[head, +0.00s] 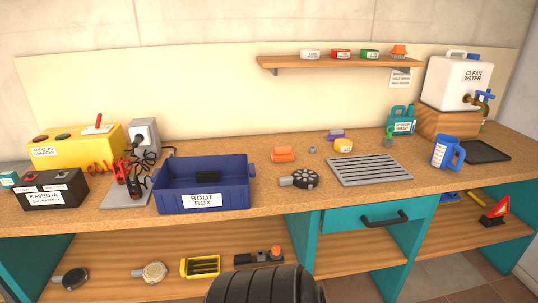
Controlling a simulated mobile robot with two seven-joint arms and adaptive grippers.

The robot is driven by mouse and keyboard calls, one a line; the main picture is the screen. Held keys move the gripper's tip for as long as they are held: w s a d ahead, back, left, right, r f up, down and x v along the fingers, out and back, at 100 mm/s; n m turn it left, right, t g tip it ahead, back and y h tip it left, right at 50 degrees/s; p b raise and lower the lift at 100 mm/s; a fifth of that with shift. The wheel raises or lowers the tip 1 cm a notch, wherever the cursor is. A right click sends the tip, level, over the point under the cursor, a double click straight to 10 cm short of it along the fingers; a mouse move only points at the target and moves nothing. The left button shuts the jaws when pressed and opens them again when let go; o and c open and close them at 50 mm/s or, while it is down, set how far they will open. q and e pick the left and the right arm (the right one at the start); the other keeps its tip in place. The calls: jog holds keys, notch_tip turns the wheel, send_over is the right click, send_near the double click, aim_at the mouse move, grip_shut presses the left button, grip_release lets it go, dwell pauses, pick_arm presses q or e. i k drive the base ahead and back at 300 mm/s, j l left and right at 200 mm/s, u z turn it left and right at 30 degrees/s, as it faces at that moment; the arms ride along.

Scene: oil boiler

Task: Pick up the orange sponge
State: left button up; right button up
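An orange block (283,154), which looks like the orange sponge, lies on the cork-coloured worktop (240,226) near the middle, to the right of the blue boot box (203,184). Nothing covers it from this view. A small orange item (399,51) also sits at the right end of the wall shelf; what it is I cannot tell. Neither of my grippers is in view.
Right of the block are a small grey piece (312,150), a yellow round item (343,146) and a metal grille (369,169). A black round tool (299,179) lies in front. A black ribbed, tyre-like thing (265,287) stands at the bottom edge.

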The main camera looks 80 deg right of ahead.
aim_at(281, 154)
jog(key=z, duration=2.85)
jog(key=i+z, duration=0.25)
jog(key=i, duration=0.35)
jog(key=i+z, duration=0.3)
jog(key=i, duration=0.3)
